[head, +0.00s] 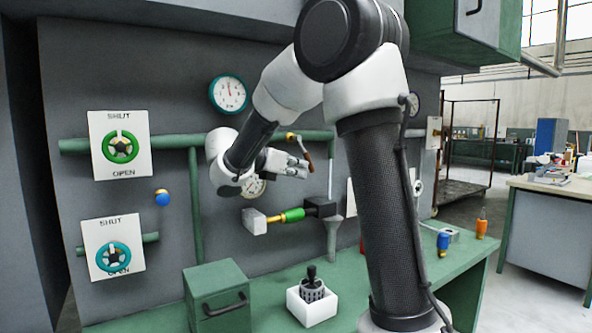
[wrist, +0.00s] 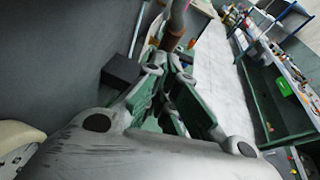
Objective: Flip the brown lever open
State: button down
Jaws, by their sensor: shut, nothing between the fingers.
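The brown lever (head: 305,149) is on a brass valve (head: 290,136) on the green pipe. It slants down and to the right from the valve. My gripper (head: 303,168) is at the lever's lower end, with its fingers shut and empty, pointing right. I cannot tell whether they touch the lever. In the wrist view, a brown piece (wrist: 172,40), which looks like the lever, shows just beyond my gripper's fingertips (wrist: 168,68).
A green-handled valve (head: 292,215) and a dark block sit below my gripper. Gauges (head: 229,94) and handwheels (head: 121,147) are on the wall to the left. A green box (head: 217,297) and a white holder (head: 312,302) stand on the bench. A green cabinet (head: 465,32) hangs at upper right.

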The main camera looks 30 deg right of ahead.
jog(key=d+h, duration=0.3)
jog(key=shift+t+h, duration=0.3)
jog(key=d+r+h, duration=0.1)
jog(key=d+r, duration=0.3)
jog(key=d, duration=0.1)
jog(key=shift+w+n, duration=0.15)
jog(key=shift+n, duration=0.15)
jog(key=shift+r, duration=0.1)
dwell(0.6)
